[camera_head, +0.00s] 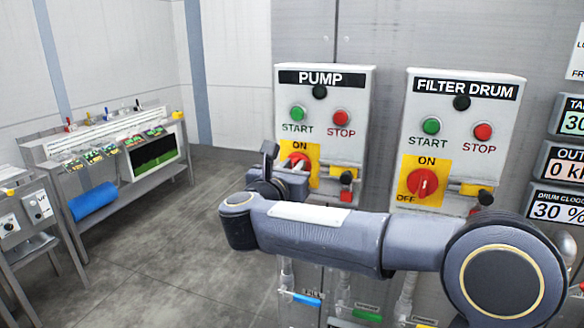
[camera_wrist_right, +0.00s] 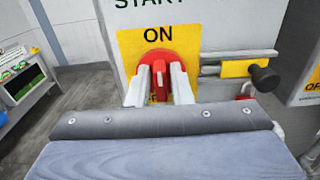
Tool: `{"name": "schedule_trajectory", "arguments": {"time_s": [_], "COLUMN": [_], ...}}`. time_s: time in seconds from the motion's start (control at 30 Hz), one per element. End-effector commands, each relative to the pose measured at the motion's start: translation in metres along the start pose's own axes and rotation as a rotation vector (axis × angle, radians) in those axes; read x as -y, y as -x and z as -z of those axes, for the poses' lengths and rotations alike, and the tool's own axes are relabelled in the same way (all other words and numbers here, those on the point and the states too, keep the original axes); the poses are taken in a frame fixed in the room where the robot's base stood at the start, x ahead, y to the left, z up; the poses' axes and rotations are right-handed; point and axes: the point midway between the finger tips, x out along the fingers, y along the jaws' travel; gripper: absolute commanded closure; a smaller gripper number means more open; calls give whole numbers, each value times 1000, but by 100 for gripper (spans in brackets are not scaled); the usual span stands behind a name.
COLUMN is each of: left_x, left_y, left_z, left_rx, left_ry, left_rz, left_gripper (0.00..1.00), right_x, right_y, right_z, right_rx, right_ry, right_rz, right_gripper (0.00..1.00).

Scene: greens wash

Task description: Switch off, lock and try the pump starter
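The PUMP starter box (camera_head: 358,95) hangs on the grey cabinet, with a green START button (camera_head: 298,114) and a red STOP button (camera_head: 341,117). Its red rotary switch (camera_head: 299,159) sits on a yellow plate marked ON. My right gripper (camera_head: 297,168) is at this switch. In the right wrist view its pale fingers (camera_wrist_right: 160,92) stand either side of the red switch handle (camera_wrist_right: 159,72), apparently closed on it. The handle is upright, toward ON. A yellow slide (camera_wrist_right: 237,69) with a black knob (camera_wrist_right: 264,79) is right of it. A red item (camera_head: 346,194) hangs below. My left gripper is not in view.
The FILTER DRUM box (camera_head: 510,115) stands close on the right, its red switch (camera_head: 423,182) between ON and OFF labels. Readout panels (camera_head: 569,118) are at the far right. A bench (camera_head: 60,150) with a blue roll (camera_head: 93,202) stands left. Floor between is clear.

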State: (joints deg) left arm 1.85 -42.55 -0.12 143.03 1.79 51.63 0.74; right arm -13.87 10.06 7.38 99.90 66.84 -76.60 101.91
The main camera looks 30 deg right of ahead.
Motion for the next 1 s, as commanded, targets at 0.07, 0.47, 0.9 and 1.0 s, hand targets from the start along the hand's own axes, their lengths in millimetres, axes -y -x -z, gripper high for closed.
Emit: {"name": "schedule_trajectory", "arguments": {"time_s": [0.07,0.47,0.9,1.0], "left_x": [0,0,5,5], "left_y": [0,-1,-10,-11], "left_z": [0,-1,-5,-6], "left_rx": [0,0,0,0], "left_ry": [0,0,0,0], "left_rz": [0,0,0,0], "left_gripper": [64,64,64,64], "right_x": [0,0,-3,-4], "right_y": [0,0,1,1], "right_z": [0,0,2,2], "right_rx": [0,0,-1,0], "right_ry": [0,20,298,392], "right_rz": [0,0,-1,-1], "right_gripper": [91,100,100,100]}}
